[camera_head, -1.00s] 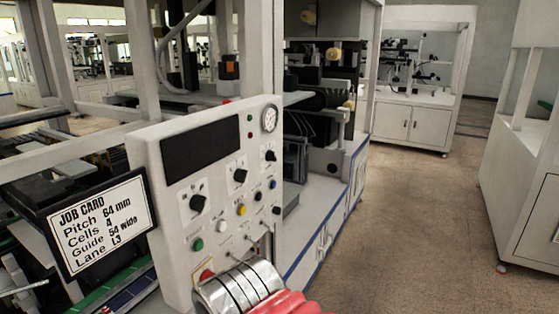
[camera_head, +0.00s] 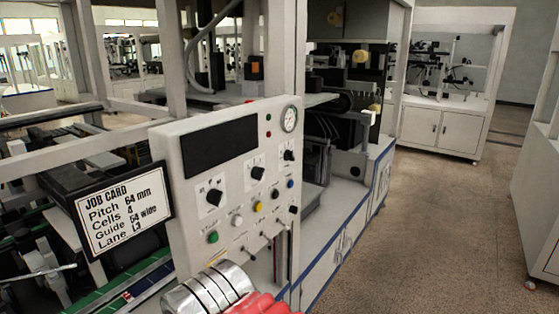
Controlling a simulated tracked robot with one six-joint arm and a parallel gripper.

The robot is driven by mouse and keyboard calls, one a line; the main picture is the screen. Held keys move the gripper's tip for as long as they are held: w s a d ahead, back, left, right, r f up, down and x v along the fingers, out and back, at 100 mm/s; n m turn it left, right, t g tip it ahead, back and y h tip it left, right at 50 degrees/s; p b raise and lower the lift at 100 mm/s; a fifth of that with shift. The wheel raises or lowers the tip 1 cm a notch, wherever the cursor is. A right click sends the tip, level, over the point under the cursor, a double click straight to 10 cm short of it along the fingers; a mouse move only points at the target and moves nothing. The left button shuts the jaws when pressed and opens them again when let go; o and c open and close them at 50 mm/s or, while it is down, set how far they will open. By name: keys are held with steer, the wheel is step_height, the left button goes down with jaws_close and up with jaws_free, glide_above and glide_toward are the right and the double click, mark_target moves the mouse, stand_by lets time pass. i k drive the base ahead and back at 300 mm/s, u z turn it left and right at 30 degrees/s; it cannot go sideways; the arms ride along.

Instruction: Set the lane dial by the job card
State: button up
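The job card (camera_head: 122,210) is a black-framed white sign left of the control panel (camera_head: 183,236). It reads Pitch 64 mm, Cells 4, Guide 54 wide, Lane L3. The light grey panel carries three black knobs on white plates: a left knob (camera_head: 214,196), a middle knob (camera_head: 257,173) and a right knob (camera_head: 289,155). Their labels and settings are too small to read, so I cannot tell which is the lane dial. A silver ringed part and a red part of my arm show at the bottom, in front of the panel's lower edge. I see no gripper fingers.
The panel also has a dark screen (camera_head: 220,147), a round gauge (camera_head: 289,119), a green button (camera_head: 212,237), a yellow button (camera_head: 258,206) and small toggles below. White cabinets (camera_head: 440,130) stand at the back right. The brown floor (camera_head: 440,240) to the right is clear.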

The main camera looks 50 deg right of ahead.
mark_target(288, 155)
steer(key=u, duration=1.8)
steer(key=k, duration=1)
steer(key=z, duration=1.6)
steer(key=i, duration=0.1)
steer(key=u, duration=0.1)
